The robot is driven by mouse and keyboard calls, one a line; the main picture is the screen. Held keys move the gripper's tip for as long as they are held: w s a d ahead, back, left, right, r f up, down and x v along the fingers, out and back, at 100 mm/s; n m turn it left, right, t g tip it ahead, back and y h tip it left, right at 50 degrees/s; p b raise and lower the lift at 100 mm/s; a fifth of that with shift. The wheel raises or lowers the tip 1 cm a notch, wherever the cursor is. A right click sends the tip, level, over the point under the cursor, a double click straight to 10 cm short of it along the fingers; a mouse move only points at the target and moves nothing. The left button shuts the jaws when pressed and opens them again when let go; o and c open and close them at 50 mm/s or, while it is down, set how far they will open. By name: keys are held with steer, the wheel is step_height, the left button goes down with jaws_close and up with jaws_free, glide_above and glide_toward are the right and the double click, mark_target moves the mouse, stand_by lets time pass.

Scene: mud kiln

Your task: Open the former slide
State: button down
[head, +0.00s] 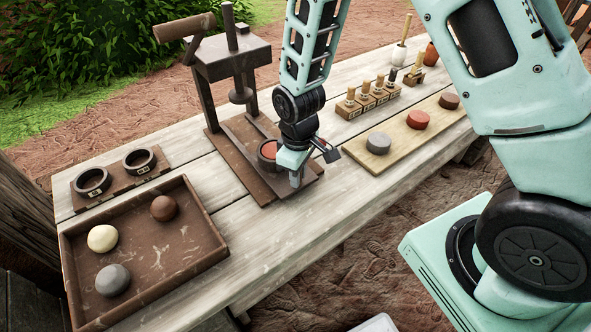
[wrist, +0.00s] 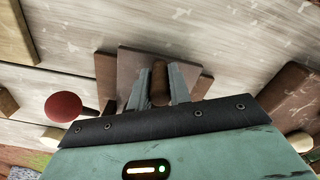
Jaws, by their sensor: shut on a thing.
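The former (head: 232,62) is a dark press with a lever, a hanging round ram and a flat brown base on the wooden table. Its slide (head: 265,181) appears as a brown plate low in the frame, and a dark ring with red clay (head: 268,150) sits near its front end. My gripper (head: 295,180) is at the right front edge of the base. In the wrist view my gripper (wrist: 157,90) has its fingers on both sides of a brown round handle (wrist: 159,80), shut on it. How far the slide is out cannot be told.
A brown tray (head: 205,213) with three balls and a ring stand (head: 125,188) lie to the left. Stamps in a wooden rack (head: 368,103) and a pale board (head: 400,148) with coloured discs lie to the right. Bare table shows in front of the former.

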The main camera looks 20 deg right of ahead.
steer(key=shift+s, duration=0.25)
steer(key=c, duration=1.3)
jaws_free()
steer(key=shift+r, duration=0.1)
step_height(320, 180, up, 17)
steer(key=shift+r+b, duration=0.15)
steer(key=shift+b, duration=0.2)
